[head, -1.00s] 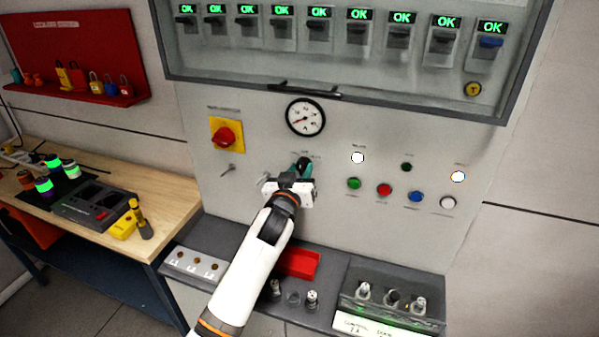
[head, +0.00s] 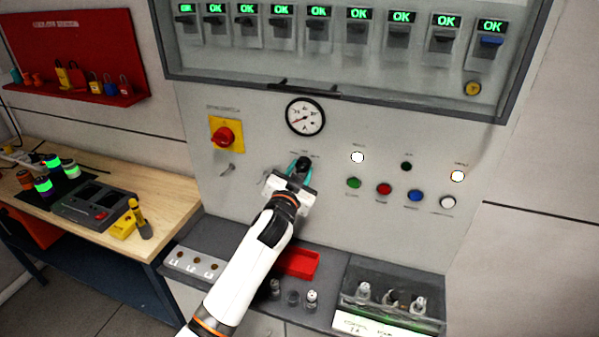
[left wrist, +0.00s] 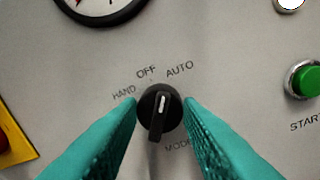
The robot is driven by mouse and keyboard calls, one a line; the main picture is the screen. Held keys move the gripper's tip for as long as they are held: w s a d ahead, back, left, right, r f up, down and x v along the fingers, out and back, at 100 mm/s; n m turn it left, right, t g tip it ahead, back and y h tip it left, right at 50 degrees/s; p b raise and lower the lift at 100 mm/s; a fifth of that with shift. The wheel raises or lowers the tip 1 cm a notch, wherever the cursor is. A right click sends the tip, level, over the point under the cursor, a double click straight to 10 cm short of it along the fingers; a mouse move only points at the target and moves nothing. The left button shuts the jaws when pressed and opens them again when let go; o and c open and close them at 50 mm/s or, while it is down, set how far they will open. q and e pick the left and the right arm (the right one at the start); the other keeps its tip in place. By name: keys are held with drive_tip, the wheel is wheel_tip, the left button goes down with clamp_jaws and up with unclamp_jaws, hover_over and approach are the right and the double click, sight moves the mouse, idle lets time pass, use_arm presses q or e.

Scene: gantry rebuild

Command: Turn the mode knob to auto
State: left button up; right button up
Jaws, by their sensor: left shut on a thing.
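The mode knob (left wrist: 160,112) is a round black knob with a white pointer line, on the grey panel. In the left wrist view, HAND, OFF and AUTO are printed around its top, MODE below it. Its pointer leans slightly right of straight up, between OFF and AUTO. My left gripper (left wrist: 161,104) has its teal fingers on both sides of the knob and is shut on it. In the head view, the left gripper (head: 299,170) is at the panel below the gauge, partly hiding the knob. My right gripper is not in view.
A round gauge (head: 305,117) sits just above the knob. A red rotary switch (head: 225,136) on yellow is to the left. Several push buttons, including a green one (head: 354,183), are to the right. A ledge with a red tray (head: 298,262) juts out below.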

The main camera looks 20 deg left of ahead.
use_arm(q)
drive_tip(key=shift+m, duration=1.1)
drive_tip(key=o, duration=1)
drive_tip(key=shift+c, duration=0.2)
drive_tip(key=shift+s+f, duration=0.15)
drive_tip(key=shift+s, duration=0.35)
drive_tip(key=s+b, duration=0.3)
drive_tip(key=s, duration=0.8)
drive_tip(key=shift+f, duration=0.15)
